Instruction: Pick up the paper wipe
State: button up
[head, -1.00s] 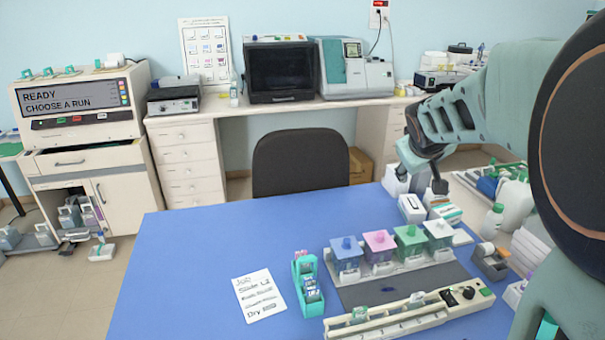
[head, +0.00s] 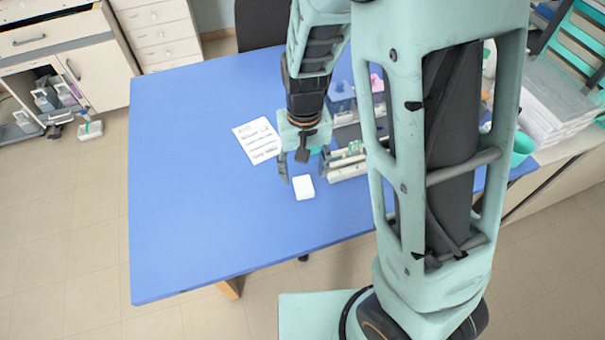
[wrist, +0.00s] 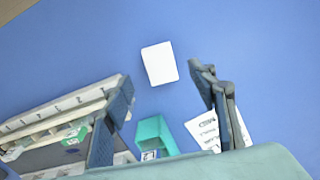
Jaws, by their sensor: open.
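The paper wipe (head: 304,188) is a small white rectangle lying flat on the blue table, near its front side. In the wrist view the wipe (wrist: 159,63) lies just beyond the fingertips, roughly in line with the gap between them. My gripper (head: 303,172) points down over the table, right by the wipe in the head view.
A written card (head: 257,140) lies to the left behind my gripper. A teal slide holder (wrist: 155,137) and a long cream staining rail (wrist: 60,112) are close by in the wrist view. My arm hides much of the right side. The left of the blue table (head: 190,200) is clear.

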aim_at(304, 186)
jog(key=shift+w+f, duration=0.1)
jog(key=shift+f, duration=2.55)
jog(key=c, duration=0.8)
